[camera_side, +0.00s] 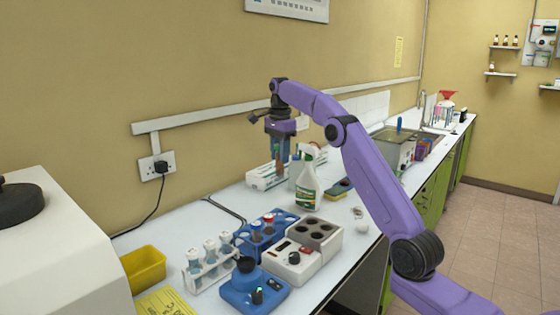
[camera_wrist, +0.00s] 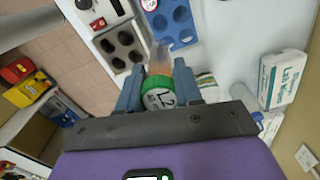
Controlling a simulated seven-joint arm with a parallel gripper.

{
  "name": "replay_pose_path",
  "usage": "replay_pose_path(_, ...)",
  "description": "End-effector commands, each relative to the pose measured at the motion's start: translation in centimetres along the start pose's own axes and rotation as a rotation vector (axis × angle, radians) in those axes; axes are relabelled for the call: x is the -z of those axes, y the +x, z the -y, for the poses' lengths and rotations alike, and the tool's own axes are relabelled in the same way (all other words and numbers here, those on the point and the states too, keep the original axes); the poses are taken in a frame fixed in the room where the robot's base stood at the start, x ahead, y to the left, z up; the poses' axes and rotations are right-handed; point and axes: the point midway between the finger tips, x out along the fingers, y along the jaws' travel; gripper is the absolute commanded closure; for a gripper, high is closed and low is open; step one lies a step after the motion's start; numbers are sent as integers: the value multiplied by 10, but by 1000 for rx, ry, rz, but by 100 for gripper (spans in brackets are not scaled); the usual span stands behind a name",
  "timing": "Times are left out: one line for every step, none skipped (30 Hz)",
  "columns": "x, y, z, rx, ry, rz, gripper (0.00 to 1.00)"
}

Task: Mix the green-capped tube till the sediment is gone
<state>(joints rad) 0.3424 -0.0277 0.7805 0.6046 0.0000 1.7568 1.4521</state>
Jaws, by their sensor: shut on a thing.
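My gripper (camera_side: 281,150) is raised above the back of the bench, near the white box and the spray bottle. In the wrist view my gripper (camera_wrist: 159,80) is shut on the green-capped tube (camera_wrist: 158,96), whose round cap faces the camera and bears dark marks. The clear tube body points away from the camera, with brownish content; whether sediment lies in it I cannot tell. A blue mixer (camera_side: 243,291) with a black cup (camera_side: 246,264) on top stands at the front of the bench, apart from the tube.
A blue rack (camera_side: 243,240) holds tubes beside a white block heater (camera_side: 291,264) with dark wells. A white rack of tubes (camera_side: 208,270) and a yellow tray (camera_side: 144,267) stand left. A spray bottle (camera_side: 308,183) and a white box (camera_side: 265,179) stand near my gripper.

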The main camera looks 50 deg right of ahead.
Motion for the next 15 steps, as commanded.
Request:
replay_pose_path(0, -3, 0, 1, -1, 0, 100)
replay_pose_path(0, -5, 0, 2, -1, 0, 100)
replay_pose_path(0, -7, 0, 3, -1, 0, 100)
replay_pose_path(0, -8, 0, 2, -1, 0, 100)
replay_pose_path(-1, -10, 0, 2, -1, 0, 100)
replay_pose_path(-6, -11, -1, 1, -9, 0, 100)
replay_pose_path(-10, -11, -2, 0, -14, 0, 100)
replay_pose_path(-12, -12, -3, -1, -19, 0, 100)
replay_pose_path(-17, -12, -4, 0, -25, 0, 100)
replay_pose_path(-20, -13, -4, 0, -31, 0, 100)
replay_pose_path(-24, -13, -5, 1, -36, 0, 100)
replay_pose_path(-29, -14, -6, -1, -43, 0, 100)
replay_pose_path(-33, -14, -7, 0, -49, 0, 100)
replay_pose_path(-36, -15, -8, 0, -54, 0, 100)
replay_pose_path(-42, -15, -10, 0, -63, 0, 100)
